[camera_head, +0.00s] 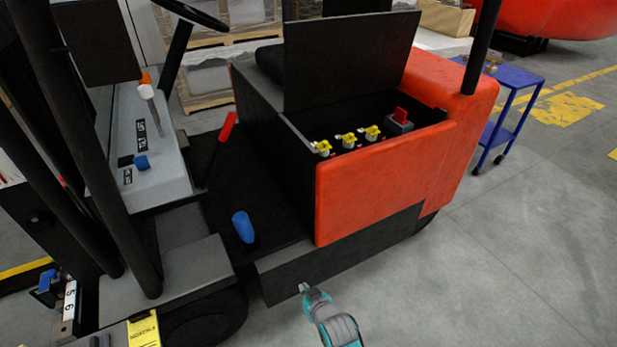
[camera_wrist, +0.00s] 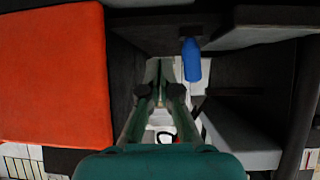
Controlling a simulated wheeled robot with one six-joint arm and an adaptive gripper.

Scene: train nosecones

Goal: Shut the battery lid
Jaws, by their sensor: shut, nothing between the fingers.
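The battery lid (camera_head: 350,58) is a flat black panel. It stands upright, open, at the back of the battery compartment (camera_head: 312,187) of an orange and black forklift. Inside the compartment are several yellow caps (camera_head: 348,139) and a grey block with a red part (camera_head: 401,117). My gripper (camera_head: 304,288) is low in front of the forklift's side, well below the lid and apart from it. In the wrist view, my gripper's fingers (camera_wrist: 167,70) are together and hold nothing. The lid cannot be made out in the wrist view.
The orange side panel (camera_head: 385,185) lies between my gripper and the compartment; it fills the left of the wrist view (camera_wrist: 55,70). A blue pedal (camera_head: 243,227) and red-handled lever (camera_head: 228,127) stand left. A blue cart (camera_head: 512,90) stands right. Floor at right is clear.

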